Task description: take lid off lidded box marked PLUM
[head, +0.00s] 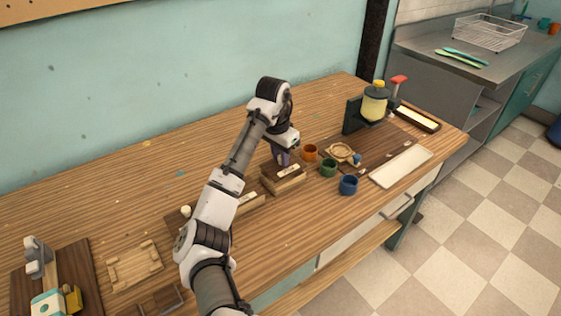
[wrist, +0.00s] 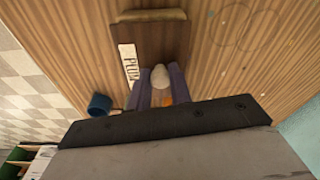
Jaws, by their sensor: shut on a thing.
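The wooden lidded box (head: 283,186) with a pale label on it stands on the bench in the head view, beneath my gripper (head: 282,158). In the wrist view the label (wrist: 127,63) reads PLUM, along the left side of the dark brown box top (wrist: 150,40). My gripper (wrist: 161,84) has its two purple-grey fingers on either side of a pale rounded knob (wrist: 160,77) and is shut on it. The fingers and wrist hide the near part of the box. I cannot tell whether the lid is seated or raised.
Orange (head: 310,152), green (head: 328,168) and blue (head: 348,185) cups stand right of the box. Another labelled box (head: 250,202) is partly behind my arm. A wooden tray (head: 134,265) lies left. Bench behind is mostly clear.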

